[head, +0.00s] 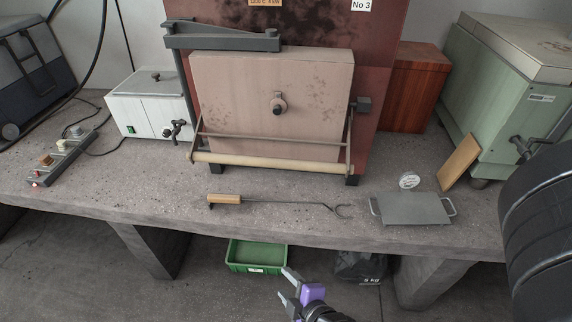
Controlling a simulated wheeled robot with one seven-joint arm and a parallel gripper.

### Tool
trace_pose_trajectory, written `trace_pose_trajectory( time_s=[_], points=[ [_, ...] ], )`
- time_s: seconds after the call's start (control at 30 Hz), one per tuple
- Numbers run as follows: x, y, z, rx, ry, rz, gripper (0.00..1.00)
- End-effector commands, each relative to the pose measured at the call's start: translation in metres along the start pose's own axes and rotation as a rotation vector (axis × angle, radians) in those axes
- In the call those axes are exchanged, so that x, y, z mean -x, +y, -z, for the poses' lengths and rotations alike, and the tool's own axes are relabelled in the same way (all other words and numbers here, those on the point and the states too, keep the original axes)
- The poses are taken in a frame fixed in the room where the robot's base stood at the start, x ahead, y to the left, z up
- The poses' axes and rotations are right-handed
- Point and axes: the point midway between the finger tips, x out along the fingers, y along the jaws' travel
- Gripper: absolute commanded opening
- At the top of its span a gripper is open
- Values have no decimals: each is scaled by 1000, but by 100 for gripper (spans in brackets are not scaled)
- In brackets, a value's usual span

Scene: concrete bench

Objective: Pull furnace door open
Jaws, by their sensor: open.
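The furnace (387,30) is a dark red cabinet standing on the bench. Its thick pinkish door (235,95) covers the front and looks shut, with a round knob or peephole (279,105) near its middle. A pale horizontal bar handle (270,165) runs across below the door on metal side arms. A grey hinge arm (225,39) spans the door's top left. My gripper (287,284) is low in front of the bench, open and empty, well apart from the handle.
A hooked rod with a wooden grip (225,199) lies on the bench before the furnace. A metal tray (410,209) lies to its right. A white bath (150,108) and a power strip (62,158) stand left. A green crate (257,268) sits under the bench.

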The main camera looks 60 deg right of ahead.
Motion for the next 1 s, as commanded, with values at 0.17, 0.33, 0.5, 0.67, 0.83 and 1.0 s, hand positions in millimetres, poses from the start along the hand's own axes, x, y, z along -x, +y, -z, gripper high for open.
trace_pose_trajectory(
  time_s=[0.17, 0.33, 0.5, 0.67, 0.83, 1.0],
  points=[
    [-50, 58, 3, 135, -212, -226, 46],
    [-64, 127, 19, 200, -428, -474, 46],
    [-49, 192, 48, 198, -633, -727, 46],
    [-24, 227, 71, 163, -767, -900, 46],
    [-10, 241, 82, 139, -826, -978, 46],
    [-12, 254, 74, 138, -833, -985, 46]
  ],
)
